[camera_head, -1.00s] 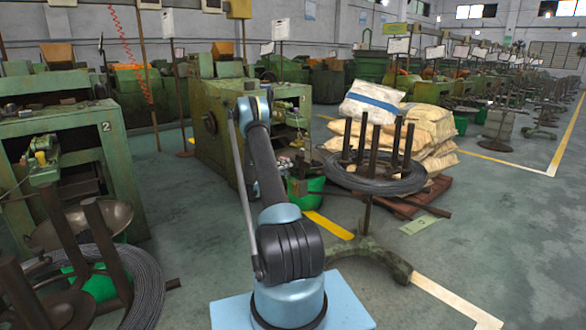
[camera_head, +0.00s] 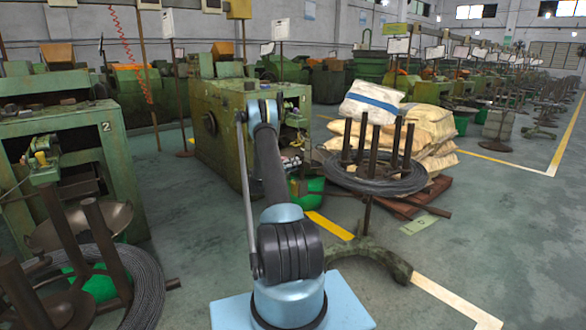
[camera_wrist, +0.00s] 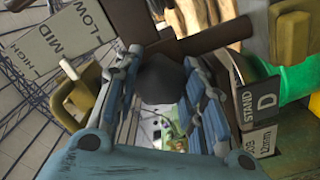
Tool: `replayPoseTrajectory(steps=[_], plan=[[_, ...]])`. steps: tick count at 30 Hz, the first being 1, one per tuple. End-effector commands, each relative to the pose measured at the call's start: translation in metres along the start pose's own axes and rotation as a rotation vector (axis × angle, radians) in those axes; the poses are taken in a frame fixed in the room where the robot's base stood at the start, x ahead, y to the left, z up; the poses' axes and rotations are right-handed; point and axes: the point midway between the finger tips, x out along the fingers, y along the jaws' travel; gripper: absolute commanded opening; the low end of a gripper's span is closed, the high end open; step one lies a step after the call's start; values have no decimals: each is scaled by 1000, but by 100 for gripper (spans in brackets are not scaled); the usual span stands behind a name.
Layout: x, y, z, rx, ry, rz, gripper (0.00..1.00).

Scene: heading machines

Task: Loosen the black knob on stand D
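The black knob (camera_wrist: 165,78) is a dark rounded shape near the middle of the wrist view. The fingers of my gripper (camera_wrist: 162,92) stand on both sides of it, with the knob between them. I cannot tell whether both pads press on it. A dark plate reading STAND D (camera_wrist: 252,105) is just right of the gripper. A grey plate marked LOW, MID and HIGH (camera_wrist: 62,38) is at the upper left. In the head view the gripper and knob are hidden, and my arm reaches forward toward a green machine (camera_head: 218,125).
A dark brown bar (camera_wrist: 210,37) crosses close beyond the knob. A bright green surface (camera_wrist: 294,78) is at the right. In the head view, a wire coil stand (camera_head: 375,180) and stacked sacks (camera_head: 428,130) are right of my arm. Open floor (camera_head: 500,230) lies farther right.

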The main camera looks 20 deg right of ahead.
Motion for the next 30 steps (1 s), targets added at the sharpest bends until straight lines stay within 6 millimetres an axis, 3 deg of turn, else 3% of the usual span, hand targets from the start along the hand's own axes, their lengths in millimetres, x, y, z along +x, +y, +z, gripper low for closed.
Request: replayPoseTrajectory(steps=[14, 30], plan=[[0, -2, 0, -87, 1, -4, 13], [-1, -3, 0, -553, 3, -5, 13]])
